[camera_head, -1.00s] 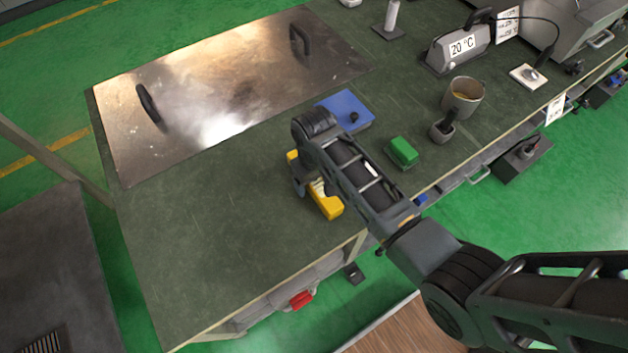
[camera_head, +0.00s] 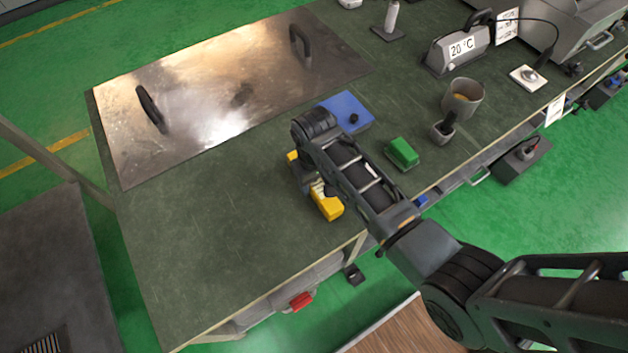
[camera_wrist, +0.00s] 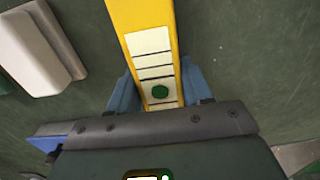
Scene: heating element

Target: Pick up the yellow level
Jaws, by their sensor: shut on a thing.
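The yellow level (camera_head: 327,204) is on the green work table, mostly hidden under my arm in the head view. Its yellow end shows below my wrist, and a small yellow part shows at the upper left. Whether the level touches the table cannot be told.
A blue box (camera_head: 349,108) and a green block (camera_head: 402,153) lie close to my arm. A cup (camera_head: 462,96) and a grey device reading 20 °C (camera_head: 461,46) stand farther right. A large metal plate with handles (camera_head: 200,115) covers the back left. The front left table is clear.

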